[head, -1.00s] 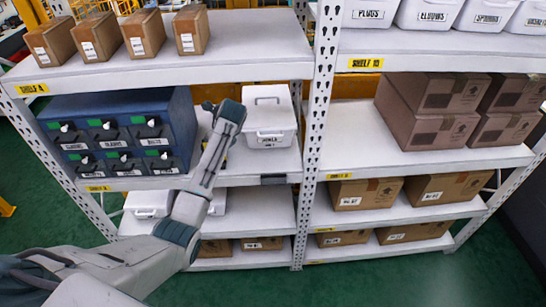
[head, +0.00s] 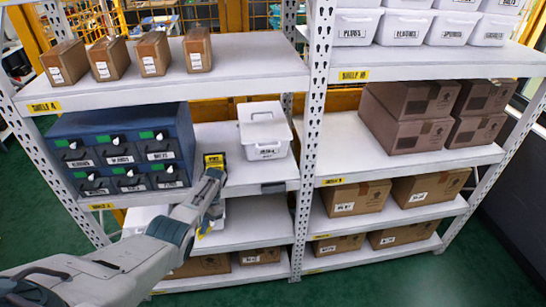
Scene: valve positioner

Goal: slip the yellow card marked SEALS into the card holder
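The card holder (head: 273,187) is a dark strip on the middle shelf's front edge, below the white lidded bin (head: 264,132). It looks empty. My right gripper is out of view.
Cartons (head: 261,256) fill part of the bottom shelf. A perforated post (head: 311,130) stands right of the holder.

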